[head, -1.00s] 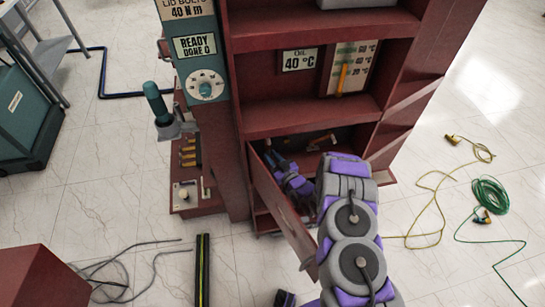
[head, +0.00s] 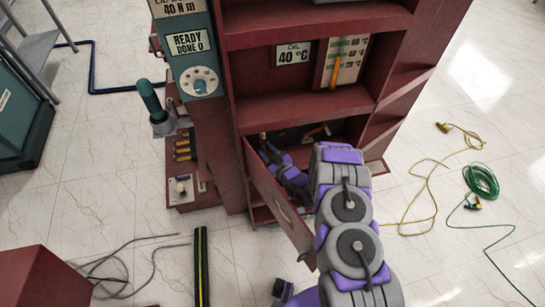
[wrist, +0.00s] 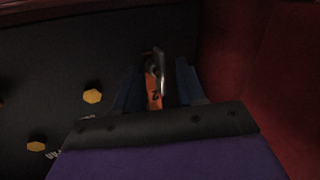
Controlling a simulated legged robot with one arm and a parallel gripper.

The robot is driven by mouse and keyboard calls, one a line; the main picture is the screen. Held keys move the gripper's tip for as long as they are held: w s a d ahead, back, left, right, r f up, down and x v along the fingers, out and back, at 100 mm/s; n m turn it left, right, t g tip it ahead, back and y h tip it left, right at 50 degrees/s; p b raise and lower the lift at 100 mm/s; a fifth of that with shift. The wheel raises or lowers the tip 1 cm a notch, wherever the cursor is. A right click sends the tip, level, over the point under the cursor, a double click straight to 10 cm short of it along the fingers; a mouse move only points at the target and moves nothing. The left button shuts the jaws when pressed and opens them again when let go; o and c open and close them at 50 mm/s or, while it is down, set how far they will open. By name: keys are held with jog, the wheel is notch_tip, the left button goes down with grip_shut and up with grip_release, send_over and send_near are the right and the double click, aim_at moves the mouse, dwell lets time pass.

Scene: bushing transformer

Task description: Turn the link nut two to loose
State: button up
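In the wrist view, my gripper (wrist: 158,85) has its two blue-grey fingers apart. An orange piece with a shiny metal end (wrist: 155,80) and a dark mark like a "2" lies between them. Dark gaps show on both sides of it. Yellow hex heads sit on the dark surface in the wrist view, one nearer (wrist: 92,96) and one lower left (wrist: 37,146). I cannot tell which part is link nut two.
The red cabinet (head: 300,103) has a sign reading 40 °C (head: 293,53) and a teal panel with a dial (head: 199,82). An orange-handled item (head: 316,132) lies inside. A green cable (head: 481,181) and a yellow cable (head: 432,185) lie on the floor at right.

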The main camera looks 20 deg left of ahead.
jog(key=f+p+v, duration=0.1)
jog(key=p+v, duration=0.2)
jog(key=v, duration=1.4)
jog(key=shift+r+p, duration=0.35)
jog(key=shift+r, duration=0.05)
jog(key=w+d+r+g+h, duration=0.2)
jog(key=w+d+r+h, duration=0.5)
jog(key=w+d, duration=0.3)
jog(key=s+d+r+m+g+h, duration=0.1)
jog(key=s+d+r+m+h, duration=0.15)
jog(key=d+r, duration=0.4)
jog(key=s+d+r+m+g+h, duration=0.1)
jog(key=s+d+r+m+h, duration=0.1)
jog(key=d+r+h, duration=0.35)
jog(key=s+d+r+m+g, duration=0.2)
jog(key=s+r, duration=0.4)
jog(key=s, duration=0.1)
jog(key=s+d+r+m+g, duration=0.2)
jog(key=s+d+r, duration=0.1)
jog(key=s+r, duration=0.45)
jog(key=s+a+r+m+g, duration=0.2)
jog(key=s+r, duration=0.1)
jog(key=s, duration=0.8)
jog(key=s+a+r+m+g+y, duration=0.1)
jog(key=s+a+r+g, duration=0.1)
jog(key=s, duration=1)
jog(key=shift+s+r+m, duration=0.15)
jog(key=shift+r+m, duration=0.2)
jog(key=shift+r, duration=0.55)
